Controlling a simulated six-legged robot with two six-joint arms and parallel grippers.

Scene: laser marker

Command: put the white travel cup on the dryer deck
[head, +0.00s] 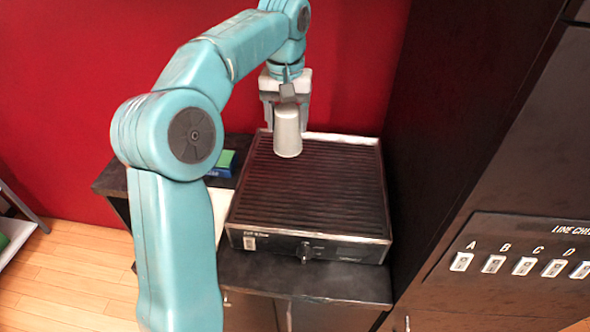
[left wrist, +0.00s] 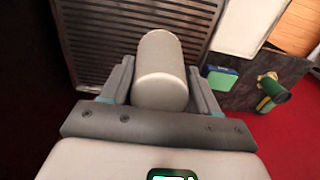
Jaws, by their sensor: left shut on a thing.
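The white travel cup (head: 287,135) is upright in the head view, at the far part of the ribbed dryer deck (head: 315,190). My left gripper (head: 287,108) comes down from above and is shut on the cup. In the left wrist view the cup (left wrist: 161,70) sits between the two fingers of my left gripper (left wrist: 160,80), with the deck's dark slats (left wrist: 90,40) beyond it. I cannot tell whether the cup's base touches the deck or hangs just above it. My right gripper is not in view.
A green and blue box (head: 222,163) lies left of the dryer on the dark counter (head: 350,283). A green cylindrical thing (left wrist: 272,88) shows in the left wrist view. A dark cabinet with a labelled switch panel (head: 520,255) stands at the right. Most of the deck is clear.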

